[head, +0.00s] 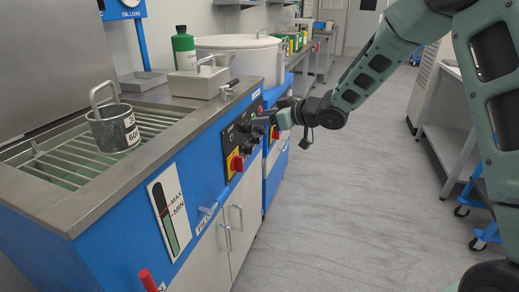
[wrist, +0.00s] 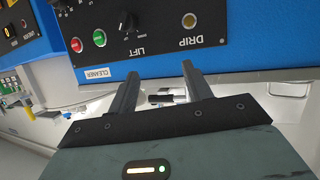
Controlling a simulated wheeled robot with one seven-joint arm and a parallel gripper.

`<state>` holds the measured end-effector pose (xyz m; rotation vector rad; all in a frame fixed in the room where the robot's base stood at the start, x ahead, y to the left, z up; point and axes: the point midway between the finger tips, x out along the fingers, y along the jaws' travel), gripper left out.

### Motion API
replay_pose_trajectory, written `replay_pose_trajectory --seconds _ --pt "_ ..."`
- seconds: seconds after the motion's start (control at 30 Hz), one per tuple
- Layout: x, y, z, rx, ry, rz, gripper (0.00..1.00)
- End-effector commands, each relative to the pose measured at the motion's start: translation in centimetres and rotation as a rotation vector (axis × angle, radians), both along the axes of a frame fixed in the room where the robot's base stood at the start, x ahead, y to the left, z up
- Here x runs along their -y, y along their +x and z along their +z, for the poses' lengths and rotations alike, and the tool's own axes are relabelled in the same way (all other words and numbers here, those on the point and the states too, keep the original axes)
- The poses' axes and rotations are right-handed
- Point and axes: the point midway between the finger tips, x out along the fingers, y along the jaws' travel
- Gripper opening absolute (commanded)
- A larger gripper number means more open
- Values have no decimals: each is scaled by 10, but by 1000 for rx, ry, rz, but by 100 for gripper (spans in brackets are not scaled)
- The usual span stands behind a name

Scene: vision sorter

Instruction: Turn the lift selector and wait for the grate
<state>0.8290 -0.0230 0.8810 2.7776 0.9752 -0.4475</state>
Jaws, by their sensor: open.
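The lift selector (wrist: 130,22) is a small black knob above the upside-down word LIFT on the dark control panel in the wrist view. My gripper (wrist: 157,68) is open, with nothing between its fingers, and its fingertips are below the panel's lower edge in that picture. In the head view my gripper (head: 272,118) is close to the front control panel (head: 240,138); which knob there is the selector I cannot tell. The slatted grate (head: 72,162) lies in the steel-rimmed basin, near the rim level. A metal pot (head: 113,130) with a handle stands on it.
Beside the selector are a round DRIP lamp (wrist: 189,20), a green button (wrist: 99,38) and a red button (wrist: 76,44). A red-and-yellow rotary switch (head: 236,162) juts from the front. A green bottle (head: 184,48) stands behind. The floor (head: 335,220) in front is clear.

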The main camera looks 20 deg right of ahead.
Motion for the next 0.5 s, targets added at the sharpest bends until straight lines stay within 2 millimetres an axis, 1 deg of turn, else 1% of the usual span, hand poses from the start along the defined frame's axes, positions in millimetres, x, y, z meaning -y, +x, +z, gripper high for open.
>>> replay_pose_trajectory --seconds 0.03,0.1,0.2,0.33,0.4,0.5 --pt "27 11 -35 42 51 25 50" --pt "53 16 -53 99 118 85 50" --pt "85 11 -75 152 199 165 50" --pt "109 1 -90 184 263 235 50" --pt "114 -3 -93 192 278 256 50" --pt "111 -1 -93 195 286 268 50"
